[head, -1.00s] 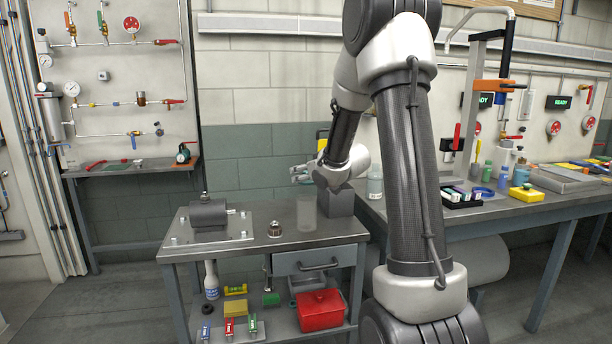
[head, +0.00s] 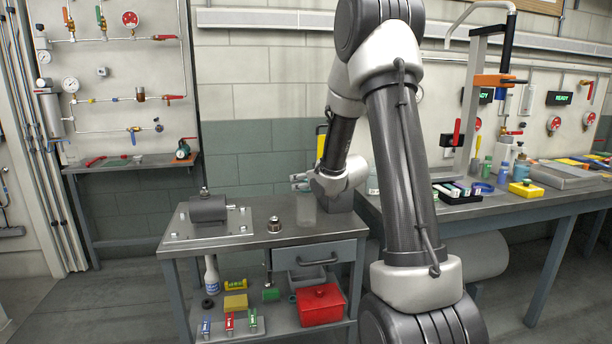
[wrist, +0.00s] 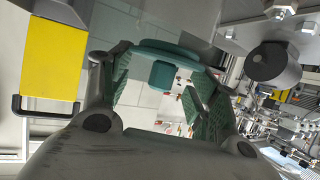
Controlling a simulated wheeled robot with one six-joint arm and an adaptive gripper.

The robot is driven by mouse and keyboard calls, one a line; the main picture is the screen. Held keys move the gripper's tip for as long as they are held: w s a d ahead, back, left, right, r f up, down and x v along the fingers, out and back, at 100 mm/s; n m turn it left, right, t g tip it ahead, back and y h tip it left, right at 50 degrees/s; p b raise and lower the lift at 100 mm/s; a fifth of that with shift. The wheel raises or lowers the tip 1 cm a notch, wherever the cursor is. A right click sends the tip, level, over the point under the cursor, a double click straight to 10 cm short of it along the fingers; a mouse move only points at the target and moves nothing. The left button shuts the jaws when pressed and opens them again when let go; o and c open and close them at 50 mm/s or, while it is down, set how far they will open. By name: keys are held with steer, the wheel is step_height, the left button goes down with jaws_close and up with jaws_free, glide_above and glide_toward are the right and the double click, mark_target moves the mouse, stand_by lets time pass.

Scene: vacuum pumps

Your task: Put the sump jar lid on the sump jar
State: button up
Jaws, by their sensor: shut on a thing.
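My gripper (head: 297,181) is shut on the sump jar lid, a teal disc with a blocky knob (wrist: 165,73), between its green finger pads in the wrist view. In the head view the lid is small and mostly hidden by the fingers. The sump jar (head: 306,211) looks like a faint, clear cylinder standing on the cart top, just below my gripper. The lid is close above the jar's mouth; I cannot tell whether they touch. In the wrist view the jar cannot be made out clearly.
On the cart top (head: 262,241) stand a dark pump (head: 208,209) on a plate at left, a small metal fitting (head: 274,226), and a grey block (head: 338,201) right of the jar. A red box (head: 320,305) sits on the lower shelf. A cluttered bench (head: 470,211) is at right.

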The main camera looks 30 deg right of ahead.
steer(key=shift+f, duration=0.25)
steer(key=shift+f, duration=0.55)
stand_by(0.4)
steer(key=o, duration=1)
steer(key=v, duration=0.7)
steer(key=shift+s, duration=0.25)
steer(key=shift+r, duration=0.1)
